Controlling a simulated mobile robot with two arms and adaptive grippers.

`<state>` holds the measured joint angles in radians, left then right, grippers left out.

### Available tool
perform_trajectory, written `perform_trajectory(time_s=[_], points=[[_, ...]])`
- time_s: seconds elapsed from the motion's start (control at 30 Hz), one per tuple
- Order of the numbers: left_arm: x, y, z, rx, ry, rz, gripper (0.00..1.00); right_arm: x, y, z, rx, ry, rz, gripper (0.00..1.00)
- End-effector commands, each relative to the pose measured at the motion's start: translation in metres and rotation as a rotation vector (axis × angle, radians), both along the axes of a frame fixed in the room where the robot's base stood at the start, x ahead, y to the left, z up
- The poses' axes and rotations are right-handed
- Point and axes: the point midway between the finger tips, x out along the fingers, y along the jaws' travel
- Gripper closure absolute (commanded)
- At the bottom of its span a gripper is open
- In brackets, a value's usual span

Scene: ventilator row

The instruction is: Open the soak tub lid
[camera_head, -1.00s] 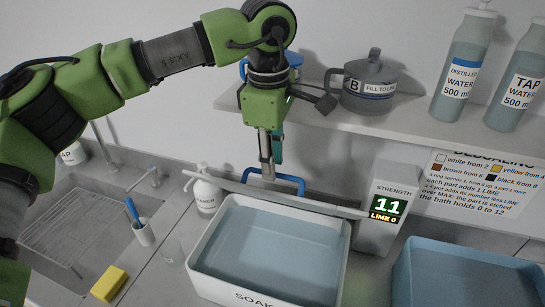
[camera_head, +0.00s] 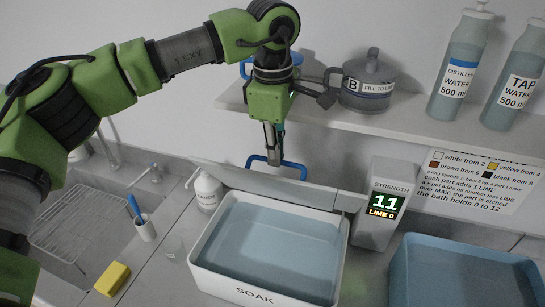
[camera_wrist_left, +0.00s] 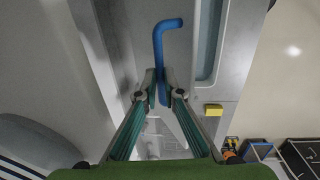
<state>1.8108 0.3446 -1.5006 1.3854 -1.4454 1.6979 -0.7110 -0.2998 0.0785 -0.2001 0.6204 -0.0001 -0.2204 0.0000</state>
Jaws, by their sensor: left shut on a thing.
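The soak tub (camera_head: 262,295) is a white tub labelled SOAK, with pale blue liquid inside. Its grey lid (camera_head: 270,187) stands raised along the tub's back edge, its inner face towards the head camera, and the tub's mouth is uncovered. A blue bar handle (camera_head: 297,168) is on the lid's far side. My left gripper (camera_head: 272,158) is behind the lid's upper edge, shut on the blue handle. In the left wrist view the handle (camera_wrist_left: 168,25) runs between the closed fingertips (camera_wrist_left: 161,90). My right gripper is not in view.
A shelf (camera_head: 420,131) with a lidded pot (camera_head: 368,82) and bottles (camera_head: 459,65) is behind the lid. The strength display (camera_head: 380,203) stands close to the lid's right end, a white bottle (camera_head: 207,191) to its left. A blue tub (camera_head: 465,252) is at right, a yellow sponge (camera_head: 112,279) at left.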

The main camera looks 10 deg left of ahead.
Motion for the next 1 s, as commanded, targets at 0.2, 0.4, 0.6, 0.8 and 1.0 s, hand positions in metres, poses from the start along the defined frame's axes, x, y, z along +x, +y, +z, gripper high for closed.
perform_trajectory(time_s=[0.2, 0.4, 0.6, 0.8, 1.0], points=[[0.0094, -0.0017, 0.0043, 0.0, -0.001, 0.0, 1.0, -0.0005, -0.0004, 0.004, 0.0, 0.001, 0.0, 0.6], [0.0092, -0.0016, 0.0037, 0.0, -0.001, 0.0, 1.0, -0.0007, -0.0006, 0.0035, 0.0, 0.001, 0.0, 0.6], [0.0092, -0.0016, 0.0036, 0.0, -0.001, 0.0, 0.75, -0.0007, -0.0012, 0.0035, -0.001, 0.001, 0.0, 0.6], [0.0094, -0.0016, 0.0041, 0.0, -0.002, 0.001, 0.75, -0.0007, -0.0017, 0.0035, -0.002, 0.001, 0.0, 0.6], [0.0093, -0.0015, 0.0042, -0.001, -0.003, 0.001, 0.75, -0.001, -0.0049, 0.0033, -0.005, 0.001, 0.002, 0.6]])
